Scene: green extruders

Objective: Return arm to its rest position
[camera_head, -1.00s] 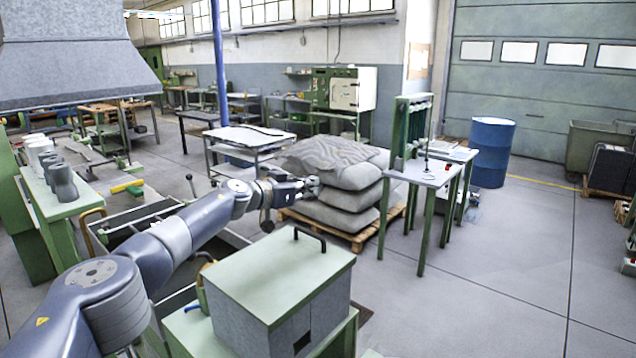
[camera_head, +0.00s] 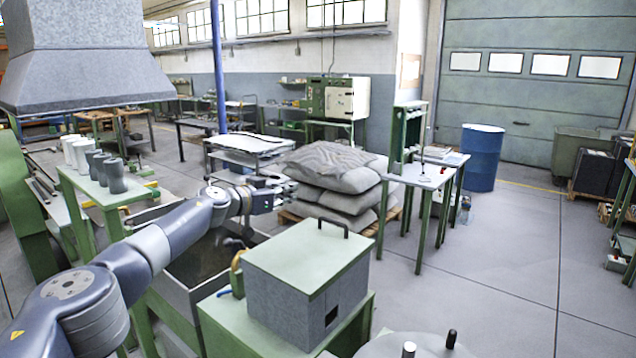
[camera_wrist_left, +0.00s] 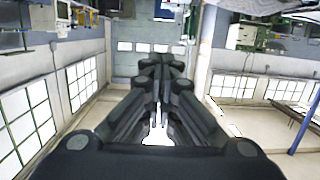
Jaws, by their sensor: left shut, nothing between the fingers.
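My left arm comes in from the lower left in the head view and reaches out over the green machinery. My left gripper (camera_head: 284,194) is at its end, in front of the stacked grey sacks in the picture. In the left wrist view the dark fingers of the left gripper (camera_wrist_left: 160,62) are together, with nothing between them. The wrist view shows windows and ceiling parts around the fingers. My right gripper is not in view.
A grey box with a green lid and black handle (camera_head: 309,258) stands close below the arm. Grey sacks (camera_head: 333,178) lie piled on a pallet. A green table (camera_head: 420,176) and blue barrel (camera_head: 481,158) stand right.

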